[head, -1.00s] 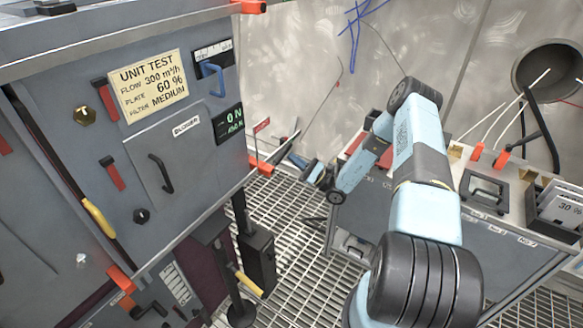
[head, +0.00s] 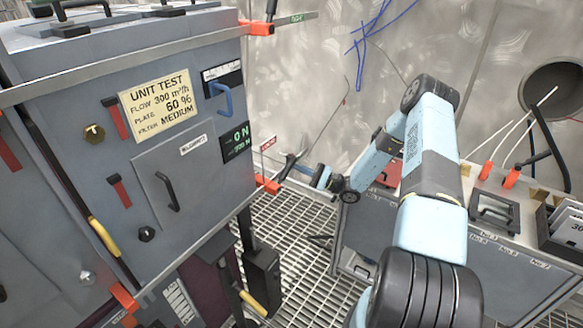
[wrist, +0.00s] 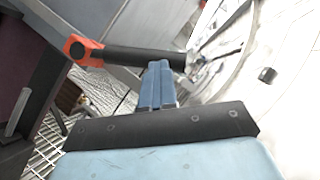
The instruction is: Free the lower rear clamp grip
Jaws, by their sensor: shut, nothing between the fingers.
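The lower rear clamp has an orange body (head: 267,184) at the cabinet's lower rear corner, with a dark grip (head: 289,166) slanting up and right from it. In the wrist view the orange body (wrist: 83,48) is at upper left, and the black grip (wrist: 130,56) runs right from it. My gripper (wrist: 158,66) has its blue fingers shut and empty, with the tips overlapping the grip's middle. I cannot tell whether they touch it. In the head view my gripper (head: 318,175) is small, just right of the grip and partly hidden by my wrist.
The grey cabinet (head: 70,70) fills the left. Another orange clamp (head: 257,28) sits at its upper rear corner. A bench (head: 480,240) with boxes stands right, under my arm. Grating floor (head: 290,225) lies between them, with a pale metal wall (head: 310,80) behind.

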